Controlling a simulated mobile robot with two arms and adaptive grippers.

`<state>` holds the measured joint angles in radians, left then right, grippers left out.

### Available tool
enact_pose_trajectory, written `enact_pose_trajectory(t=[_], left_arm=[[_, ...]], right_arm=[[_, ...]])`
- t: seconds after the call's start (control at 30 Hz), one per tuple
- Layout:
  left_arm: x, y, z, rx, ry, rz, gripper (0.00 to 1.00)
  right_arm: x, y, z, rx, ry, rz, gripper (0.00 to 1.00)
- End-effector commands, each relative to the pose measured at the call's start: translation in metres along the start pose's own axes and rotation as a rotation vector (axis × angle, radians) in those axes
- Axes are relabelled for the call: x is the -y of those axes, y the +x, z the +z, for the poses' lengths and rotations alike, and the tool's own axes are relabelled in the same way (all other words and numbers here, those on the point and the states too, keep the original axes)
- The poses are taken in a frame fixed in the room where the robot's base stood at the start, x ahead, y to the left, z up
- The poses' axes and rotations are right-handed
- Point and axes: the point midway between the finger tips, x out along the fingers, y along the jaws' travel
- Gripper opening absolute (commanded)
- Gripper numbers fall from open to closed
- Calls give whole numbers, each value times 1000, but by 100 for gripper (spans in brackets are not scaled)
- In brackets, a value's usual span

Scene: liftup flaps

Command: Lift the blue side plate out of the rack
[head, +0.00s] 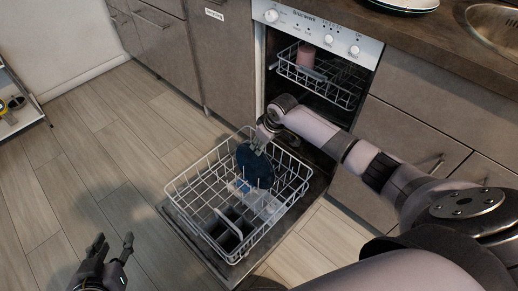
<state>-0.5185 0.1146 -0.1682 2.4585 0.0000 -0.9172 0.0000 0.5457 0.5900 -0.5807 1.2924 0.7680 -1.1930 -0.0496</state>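The dark blue side plate (255,172) stands on edge in the pulled-out lower rack (180,198) of the dishwasher, towards its back half. My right gripper (262,145) reaches in from the right, with its fingers at the plate's upper edge. The view is too small to tell whether the fingers are closed on the plate. My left gripper (112,250) is at the lower left, over the floor, open and empty, apart from the rack.
The dishwasher door (228,274) lies open beneath the rack. A pink cup (306,55) stands in the upper rack (335,92). Dark items and a light tray lie low in the lower rack. The counter (450,45) holds plates at the back. Floor left of the rack is clear.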

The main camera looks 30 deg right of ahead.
Motion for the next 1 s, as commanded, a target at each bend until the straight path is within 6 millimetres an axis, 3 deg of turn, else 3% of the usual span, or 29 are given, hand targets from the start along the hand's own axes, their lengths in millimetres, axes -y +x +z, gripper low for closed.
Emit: enact_pose_trajectory(t=[0.5,1.0], left_arm=[[-9,0,-68,-352,0,21,40],[-11,-4,-81,-420,-1,25,40]], right_arm=[[0,29,0,-1,0,0,28],[0,34,-1,-1,0,0,28]])
